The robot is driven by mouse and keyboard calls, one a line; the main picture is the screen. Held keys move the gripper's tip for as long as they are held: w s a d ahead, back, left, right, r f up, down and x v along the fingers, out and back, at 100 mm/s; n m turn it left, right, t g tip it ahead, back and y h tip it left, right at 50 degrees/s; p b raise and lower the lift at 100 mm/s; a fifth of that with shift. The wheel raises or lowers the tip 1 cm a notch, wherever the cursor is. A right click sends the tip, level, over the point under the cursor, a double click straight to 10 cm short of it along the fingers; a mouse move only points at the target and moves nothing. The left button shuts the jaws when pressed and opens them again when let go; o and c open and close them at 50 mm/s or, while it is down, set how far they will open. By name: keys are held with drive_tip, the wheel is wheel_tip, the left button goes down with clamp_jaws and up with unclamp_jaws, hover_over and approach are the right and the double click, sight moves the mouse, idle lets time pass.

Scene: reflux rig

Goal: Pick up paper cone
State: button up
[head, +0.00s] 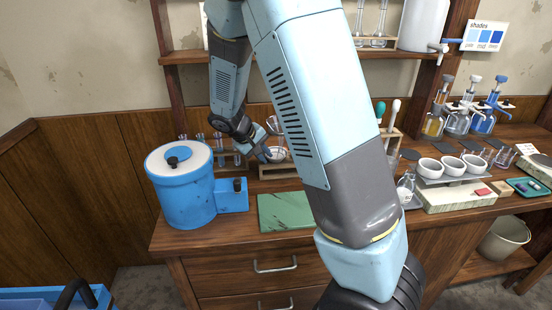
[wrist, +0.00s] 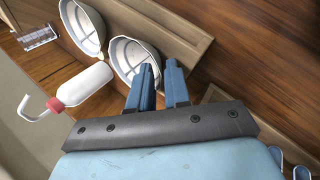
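Two white, ribbed, cone-shaped cups show in the wrist view. The nearer one (wrist: 126,57) sits in a wooden stand, and the other (wrist: 80,24) is farther to the upper left. I cannot tell for sure that they are paper. My gripper (wrist: 160,66) is open with a narrow gap, and nothing is clearly held in it. Its left blue finger covers the right rim of the nearer cone; contact cannot be told. In the head view my gripper (head: 268,142) is at the stand, where one white cone (head: 276,154) is partly hidden by it.
A white wash bottle (wrist: 84,84) with a red collar lies left of the fingers in the wrist view. In the head view, a blue tank (head: 183,200) stands left of the stand and a green mat (head: 284,211) lies in front. White bowls (head: 453,166) stand at right.

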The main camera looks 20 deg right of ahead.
clamp_jaws()
wheel_tip(320, 180, up, 18)
idle(0.7)
drive_tip(key=shift+r, duration=0.1)
